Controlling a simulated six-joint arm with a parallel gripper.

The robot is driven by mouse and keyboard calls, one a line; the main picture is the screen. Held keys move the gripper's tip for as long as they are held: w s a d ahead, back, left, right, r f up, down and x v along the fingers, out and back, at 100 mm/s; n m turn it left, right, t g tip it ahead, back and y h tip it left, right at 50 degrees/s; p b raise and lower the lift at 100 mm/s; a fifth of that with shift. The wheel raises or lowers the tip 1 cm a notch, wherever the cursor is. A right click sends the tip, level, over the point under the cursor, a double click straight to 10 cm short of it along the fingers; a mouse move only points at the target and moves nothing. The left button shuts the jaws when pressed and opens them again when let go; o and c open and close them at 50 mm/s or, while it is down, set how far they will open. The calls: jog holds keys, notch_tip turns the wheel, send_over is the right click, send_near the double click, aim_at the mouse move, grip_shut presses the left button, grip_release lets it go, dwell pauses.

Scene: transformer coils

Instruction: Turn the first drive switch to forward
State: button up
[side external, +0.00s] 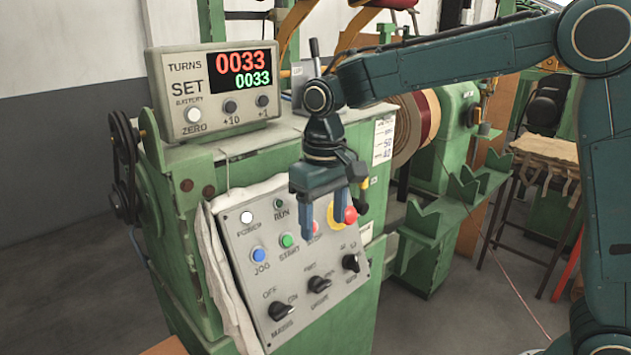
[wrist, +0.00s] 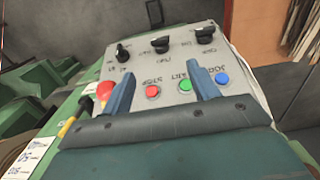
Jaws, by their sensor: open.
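A sloped grey control panel (side external: 262,290) has three black rotary switches along its lower edge. They are a left switch (side external: 281,311) labelled mains, a middle switch (side external: 319,285) and a right switch (side external: 351,262). The labels of the last two are too small to read surely, so I cannot tell which is the first drive switch. In the wrist view the panel is upside down, with the mains switch (wrist: 205,35), middle switch (wrist: 160,43) and third switch (wrist: 123,52) beyond my fingertips. My gripper (side external: 325,228) is open and empty, above the panel's upper right part, apart from the switches.
A red emergency stop (side external: 350,215) on a yellow base sits close beside my gripper. A blue jog button (side external: 259,255), a green start button (side external: 287,240) and a red stop button (wrist: 152,91) lie on the panel. A turns counter (side external: 215,90) reading 0033 stands behind.

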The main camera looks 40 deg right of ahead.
aim_at(323, 284)
jog(key=shift+f, duration=0.15)
notch_tip(323, 284, down, 14)
jog(key=shift+r, duration=0.25)
dwell(0.4)
jog(key=c, duration=1)
